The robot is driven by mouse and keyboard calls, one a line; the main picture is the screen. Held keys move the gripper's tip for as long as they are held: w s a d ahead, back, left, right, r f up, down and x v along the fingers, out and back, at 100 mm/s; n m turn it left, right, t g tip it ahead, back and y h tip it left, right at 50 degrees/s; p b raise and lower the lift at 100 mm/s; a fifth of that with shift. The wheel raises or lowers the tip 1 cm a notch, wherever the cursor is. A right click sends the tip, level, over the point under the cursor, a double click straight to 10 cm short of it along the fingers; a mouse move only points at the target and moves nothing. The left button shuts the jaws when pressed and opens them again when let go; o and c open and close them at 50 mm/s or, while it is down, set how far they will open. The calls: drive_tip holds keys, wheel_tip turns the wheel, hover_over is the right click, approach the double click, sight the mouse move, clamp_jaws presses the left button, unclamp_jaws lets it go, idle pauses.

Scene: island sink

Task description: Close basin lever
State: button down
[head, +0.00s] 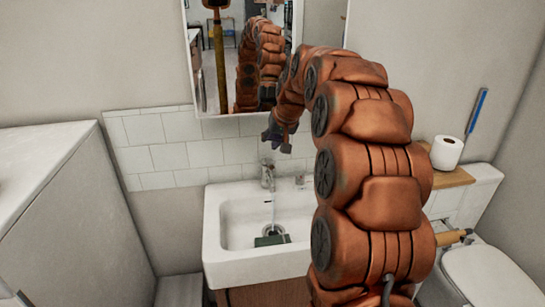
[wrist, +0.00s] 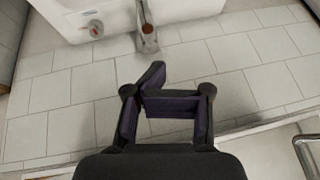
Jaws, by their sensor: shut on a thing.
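The basin faucet (head: 267,173) stands upright at the back of the white sink (head: 222,262). A thin stream of water (head: 273,208) falls from it into the bowl. The wrist view shows the faucet (wrist: 148,42) beyond the fingertips, with a reddish spot on it; its lever is not clearly made out. My gripper (head: 278,142) is above and slightly right of the faucet, with a visible gap. In the wrist view my gripper (wrist: 158,88) has its dark purple fingers folded together; what lies between them cannot be made out.
A dark block-like thing (head: 271,240) lies in the bowl. A small fitting (head: 299,181) sits on the sink's back right rim. A mirror (head: 225,80) and wall tiles (head: 160,157) are behind. A toilet (head: 490,275) and paper roll (head: 446,152) are right; a cabinet (head: 65,220) is left.

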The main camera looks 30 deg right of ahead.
sight(270, 161)
drive_tip(key=w+d+f+p, duration=0.1)
drive_tip(key=w+f, duration=0.1)
drive_tip(key=w+d+f+p, duration=0.1)
drive_tip(key=w+f, duration=0.1)
drive_tip(key=f, duration=0.1)
drive_tip(key=w+d+f+p, duration=0.1)
drive_tip(key=w+f, duration=0.1)
drive_tip(key=f, duration=0.1)
drive_tip(key=shift+w+d+f, duration=0.1)
drive_tip(key=shift+f, duration=0.1)
idle(0.5)
